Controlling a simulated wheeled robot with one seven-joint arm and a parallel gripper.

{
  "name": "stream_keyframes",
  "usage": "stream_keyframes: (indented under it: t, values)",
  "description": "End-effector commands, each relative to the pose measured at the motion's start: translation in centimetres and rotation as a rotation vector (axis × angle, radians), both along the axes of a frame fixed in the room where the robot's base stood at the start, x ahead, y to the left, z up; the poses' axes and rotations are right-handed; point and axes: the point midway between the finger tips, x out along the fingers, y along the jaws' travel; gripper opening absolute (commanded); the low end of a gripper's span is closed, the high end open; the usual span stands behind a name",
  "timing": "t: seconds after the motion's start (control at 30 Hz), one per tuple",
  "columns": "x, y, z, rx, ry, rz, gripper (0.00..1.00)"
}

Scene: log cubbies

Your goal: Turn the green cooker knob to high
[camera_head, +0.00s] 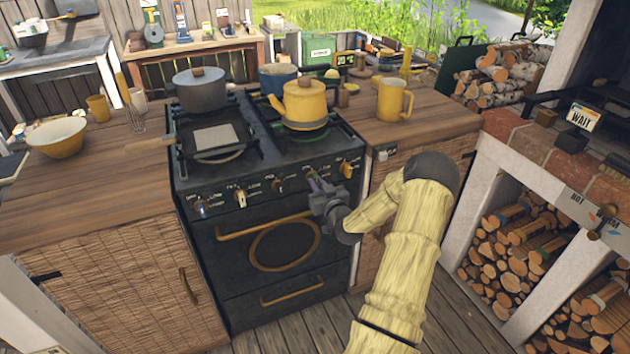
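The dark cooker (290,225) stands between wooden counters, with a row of several knobs along its front panel. My gripper (316,184) is at the right part of this panel, its fingertips at or just in front of a knob position. A small patch of green (313,175) shows right by the fingertips, probably the green knob, mostly hidden by the gripper. I cannot tell whether the fingers touch it, are open or are shut, nor which way the knob points. An orange-marked knob (346,170) is just right of the gripper. A blue-marked knob (201,209) is at the far left.
A yellow kettle (305,103) stands on the right burners, with green showing beneath it. A grey pot (200,90) and a square pan (213,140) are on the left burners. The oven handle (262,228) sticks out below the knobs. A yellow mug (393,100) is on the right counter.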

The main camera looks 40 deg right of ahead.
Motion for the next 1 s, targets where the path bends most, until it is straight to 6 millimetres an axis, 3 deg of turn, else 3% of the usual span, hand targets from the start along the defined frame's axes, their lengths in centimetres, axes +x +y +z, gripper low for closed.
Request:
stream_keyframes:
  t: [0.3, 0.63, 1.0]
  values:
    - [-0.02, -0.01, 0.00, 0.010, -0.002, 0.000, 0.04]
    - [-0.05, -0.04, 0.05, 0.315, -0.077, -0.001, 0.04]
    - [-0.05, -0.03, -0.03, 0.361, -0.087, -0.001, 0.04]
